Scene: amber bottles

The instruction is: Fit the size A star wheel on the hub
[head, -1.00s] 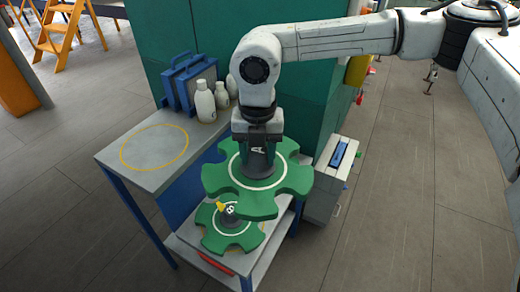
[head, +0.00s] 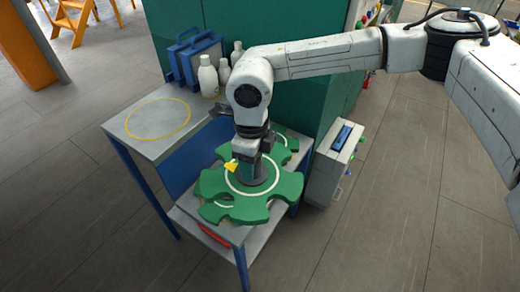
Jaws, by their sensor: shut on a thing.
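My gripper (head: 252,163) points down over the low shelf and is shut on the dark centre post of a green star wheel (head: 280,200) with a white ring. No letter is readable on this post. A small yellow tab (head: 231,167) shows just left of the fingers. More green lobes and a white arc show at the front left edge, partly covered by the wheel. Another green star wheel (head: 292,144) shows behind my gripper, mostly hidden. I cannot tell whether the wheel in my gripper touches what lies below. I cannot make out the hub.
The grey bench top (head: 125,124) to the left has a yellow circle (head: 158,118) and is otherwise clear there. White bottles (head: 208,77) and blue cases (head: 195,58) stand at its back. A green cabinet (head: 330,105) rises behind. A grey box (head: 328,170) stands right of the shelf (head: 245,236).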

